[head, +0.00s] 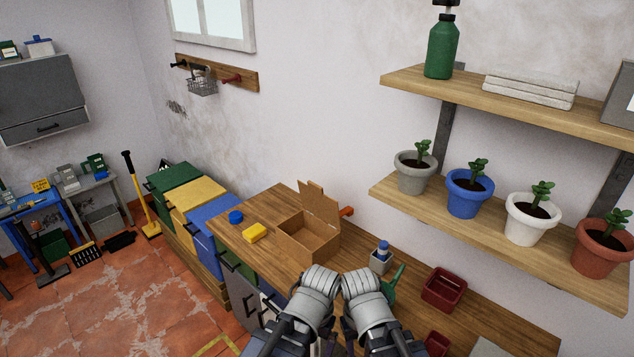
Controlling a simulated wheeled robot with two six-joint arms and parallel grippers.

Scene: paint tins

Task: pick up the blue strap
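A small round blue item (236,216), which looks like the blue strap rolled up, lies on the wooden worktop near its far left end. It is too small to make out its weave or ends. My two arms come in at the bottom middle, close together, with their pale grey joints over the worktop's front part. Neither gripper's fingers show. Both arms are well apart from the blue item.
A yellow block (254,232) and an open cardboard box (308,236) stand between the blue item and my arms. A spray bottle (382,252), a green item (394,284) and a red bin (443,289) are to the right. Potted plants stand on the shelf (480,222).

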